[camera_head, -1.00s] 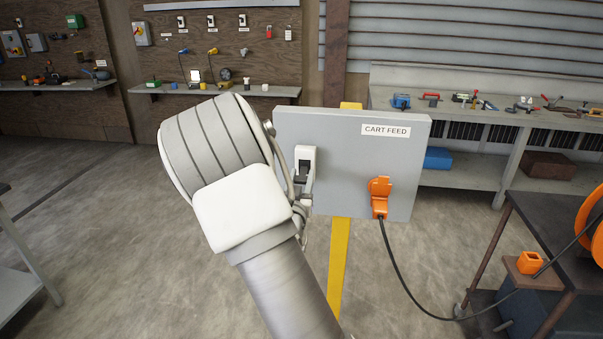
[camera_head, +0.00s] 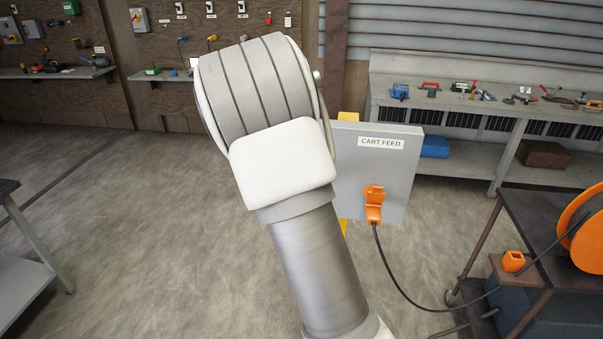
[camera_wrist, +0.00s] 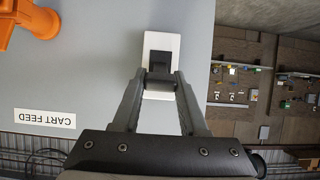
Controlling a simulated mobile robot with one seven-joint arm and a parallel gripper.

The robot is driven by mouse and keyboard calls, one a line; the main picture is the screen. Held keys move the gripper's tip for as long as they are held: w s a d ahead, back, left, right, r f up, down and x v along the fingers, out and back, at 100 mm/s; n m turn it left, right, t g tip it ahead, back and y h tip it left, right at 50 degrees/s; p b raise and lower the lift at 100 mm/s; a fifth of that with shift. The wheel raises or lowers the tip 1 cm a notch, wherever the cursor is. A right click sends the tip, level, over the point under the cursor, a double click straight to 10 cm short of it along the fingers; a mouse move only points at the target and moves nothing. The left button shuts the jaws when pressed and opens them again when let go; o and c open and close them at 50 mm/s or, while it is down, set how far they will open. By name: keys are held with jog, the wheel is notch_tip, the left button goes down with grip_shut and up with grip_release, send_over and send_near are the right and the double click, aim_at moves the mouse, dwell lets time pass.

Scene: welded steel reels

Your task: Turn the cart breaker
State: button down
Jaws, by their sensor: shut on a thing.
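The cart breaker (camera_wrist: 162,48) is a white plate with a dark switch lever on a grey panel (camera_head: 398,190) labelled CART FEED. In the wrist view the panel (camera_wrist: 75,75) appears upside down. My gripper (camera_wrist: 160,80) is at the breaker, its two fingers close together on the dark lever at the plate's centre. The fingertips cover part of the lever, so its exact position is hard to tell. In the head view my arm hides the breaker and my gripper.
An orange plug (camera_head: 374,203) sits on the panel's lower right; its black cable hangs toward a dark cart (camera_head: 540,215) with an orange reel (camera_head: 585,240). A workbench (camera_head: 505,120) with tools stands behind. Open floor (camera_head: 150,220) lies to the left.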

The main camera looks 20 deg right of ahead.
dwell(0.3)
jog(key=shift+c, duration=2.2)
grip_release()
jog(key=p+v, duration=0.3)
jog(key=v, duration=1.4)
jog(key=shift+s, duration=0.15)
jog(key=shift+r, duration=0.15)
